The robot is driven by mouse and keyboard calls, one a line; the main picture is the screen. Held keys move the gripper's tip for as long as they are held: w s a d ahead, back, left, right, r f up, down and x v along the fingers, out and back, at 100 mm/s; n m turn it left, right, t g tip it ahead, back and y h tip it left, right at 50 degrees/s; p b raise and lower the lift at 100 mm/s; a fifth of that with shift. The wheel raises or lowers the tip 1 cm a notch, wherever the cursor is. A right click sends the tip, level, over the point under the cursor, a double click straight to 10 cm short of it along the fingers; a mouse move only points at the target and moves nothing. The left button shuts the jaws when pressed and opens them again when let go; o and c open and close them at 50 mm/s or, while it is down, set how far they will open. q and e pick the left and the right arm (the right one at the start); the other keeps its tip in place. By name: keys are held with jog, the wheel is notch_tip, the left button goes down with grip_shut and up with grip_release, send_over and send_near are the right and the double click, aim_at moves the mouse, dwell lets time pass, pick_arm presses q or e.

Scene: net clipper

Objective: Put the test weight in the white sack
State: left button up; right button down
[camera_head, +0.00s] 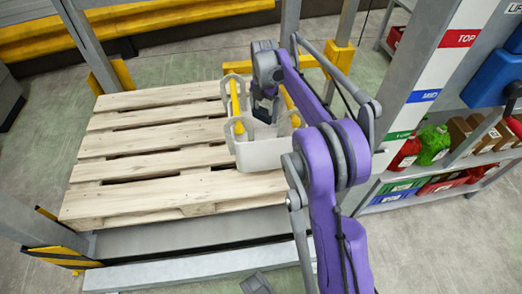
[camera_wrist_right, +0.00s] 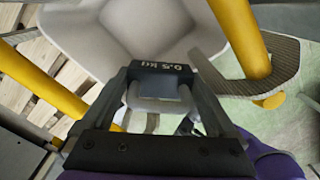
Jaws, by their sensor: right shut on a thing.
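The white sack (camera_head: 265,153) hangs by grey loops from two yellow bars above the right part of the pallet. Its pale, open inside (camera_wrist_right: 150,25) fills the upper middle of the right wrist view. My right gripper (camera_head: 265,108) is over the sack's mouth in the head view. It is shut on the test weight (camera_wrist_right: 163,86), a small grey block between the fingers with "0.5 kg" lettering beside it. In the head view the weight is hidden by the gripper.
A wooden pallet (camera_head: 150,150) lies under and left of the sack. One yellow bar (camera_wrist_right: 240,35) and a strap loop (camera_wrist_right: 262,75) are close to the right gripper. A rack upright (camera_head: 415,95) and shelves with bags and boxes (camera_head: 425,185) stand to the right.

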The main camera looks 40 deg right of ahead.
notch_tip(320, 180, down, 22)
jog(key=b, duration=0.5)
jog(key=shift+w+f, duration=0.1)
jog(key=shift+f, duration=0.05)
jog(key=shift+f, duration=0.55)
jog(key=shift+c, duration=0.2)
grip_release()
jog(key=shift+o, duration=0.2)
notch_tip(320, 180, up, 13)
jog(key=p, duration=0.3)
jog(key=shift+r, duration=0.15)
jog(key=shift+r, duration=0.1)
